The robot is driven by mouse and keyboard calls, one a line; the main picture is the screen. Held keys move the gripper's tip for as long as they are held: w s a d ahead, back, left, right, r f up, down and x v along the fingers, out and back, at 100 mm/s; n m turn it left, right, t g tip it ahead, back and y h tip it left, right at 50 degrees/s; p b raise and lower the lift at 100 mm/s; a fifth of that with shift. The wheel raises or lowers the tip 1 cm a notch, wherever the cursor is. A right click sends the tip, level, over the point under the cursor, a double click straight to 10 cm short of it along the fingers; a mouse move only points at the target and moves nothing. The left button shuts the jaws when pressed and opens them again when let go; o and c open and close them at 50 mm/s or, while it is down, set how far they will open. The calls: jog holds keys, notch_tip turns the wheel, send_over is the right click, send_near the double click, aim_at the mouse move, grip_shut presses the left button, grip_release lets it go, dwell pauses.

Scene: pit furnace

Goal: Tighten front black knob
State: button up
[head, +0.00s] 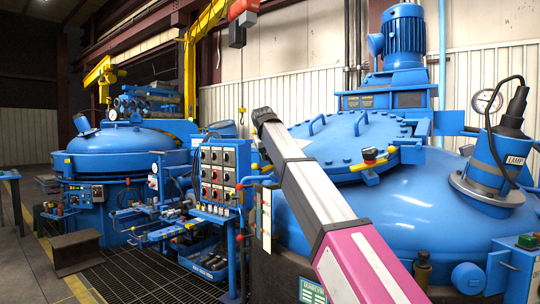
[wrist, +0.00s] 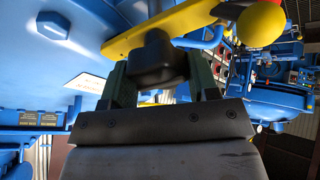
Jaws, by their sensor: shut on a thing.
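The black knob (wrist: 158,62) sits under a yellow clamp bar (wrist: 185,24) in the wrist view. My gripper (wrist: 160,78) has one dark green finger on each side of the knob and is shut on it. The faces where the fingers meet the knob are partly hidden by the knob's dark body. In the head view my arm crosses in front of the blue furnace lid (head: 345,142), and my gripper is hidden from sight there. Another black knob (head: 369,153) shows on the lid's near edge, to the right of my arm.
A yellow ball (wrist: 261,25) is at the bar's right end, close to my gripper. A control panel (head: 217,172) with several switches stands left of my arm. A blue cylinder (head: 492,158) rises from the furnace at right. The grated floor at left has some free room.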

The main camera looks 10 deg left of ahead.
dwell(0.3)
jog(key=o, duration=0.9)
jog(key=v, duration=1)
jog(key=shift+s+r, duration=0.3)
